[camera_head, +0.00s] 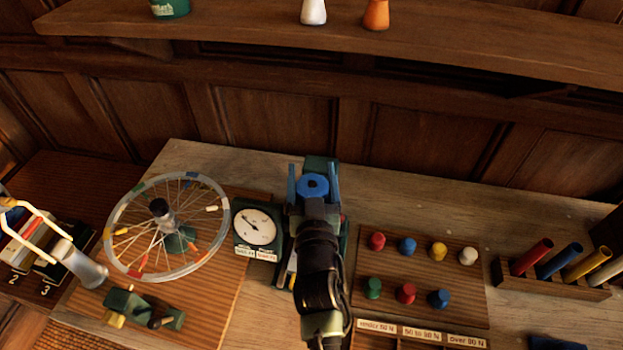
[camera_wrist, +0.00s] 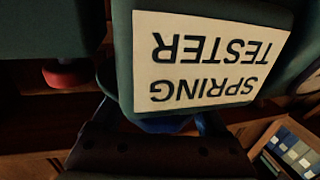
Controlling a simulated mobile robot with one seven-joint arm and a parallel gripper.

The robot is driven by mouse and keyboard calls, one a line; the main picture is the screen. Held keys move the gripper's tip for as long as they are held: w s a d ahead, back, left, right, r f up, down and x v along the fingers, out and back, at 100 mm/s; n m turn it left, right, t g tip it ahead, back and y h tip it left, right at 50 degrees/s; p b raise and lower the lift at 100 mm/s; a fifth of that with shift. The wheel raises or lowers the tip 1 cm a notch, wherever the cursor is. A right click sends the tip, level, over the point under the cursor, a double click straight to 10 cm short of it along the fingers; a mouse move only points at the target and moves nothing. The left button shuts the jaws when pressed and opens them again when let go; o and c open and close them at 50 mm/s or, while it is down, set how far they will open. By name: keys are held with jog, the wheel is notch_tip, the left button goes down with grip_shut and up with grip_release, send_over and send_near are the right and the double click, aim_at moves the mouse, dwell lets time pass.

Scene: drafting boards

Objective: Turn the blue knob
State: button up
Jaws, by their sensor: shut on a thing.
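The blue knob (camera_head: 313,187) is a round knob on the dark green spring tester (camera_head: 322,164), near the middle of the head view. My gripper (camera_head: 313,176) reaches up from the bottom of that view, with one finger on each side of the knob, and is shut on it. In the wrist view, the tester's cream label (camera_wrist: 205,60) reads "SPRING TESTER" upside down and fills the upper middle. A strip of blue (camera_wrist: 165,124) shows just below the label. My arm hides much of the tester's body, and the knob's turn angle cannot be read.
A dial gauge (camera_head: 257,227) and a spoked wheel (camera_head: 166,228) stand left of the arm. A board (camera_head: 420,270) with several coloured pegs lies to the right, beside a rack (camera_head: 550,280) of coloured tubes. A wooden shelf (camera_head: 450,40) runs above.

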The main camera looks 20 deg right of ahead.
jog(key=shift+w+d+f+m+h+b, duration=0.15)
jog(key=shift+m+h+b, duration=0.25)
jog(key=shift+b, duration=2.75)
jog(key=shift+g+h+b, duration=0.3)
jog(key=shift+b, duration=0.7)
jog(key=o, duration=1.2)
jog(key=shift+s+r, duration=0.2)
jog(key=shift+s, duration=0.1)
jog(key=shift+o, duration=0.2)
jog(key=shift+s+a+f, duration=0.15)
jog(key=shift+s+a, duration=0.1)
jog(key=shift+s, duration=0.15)
jog(key=b+v, duration=0.3)
jog(key=v, duration=0.9)
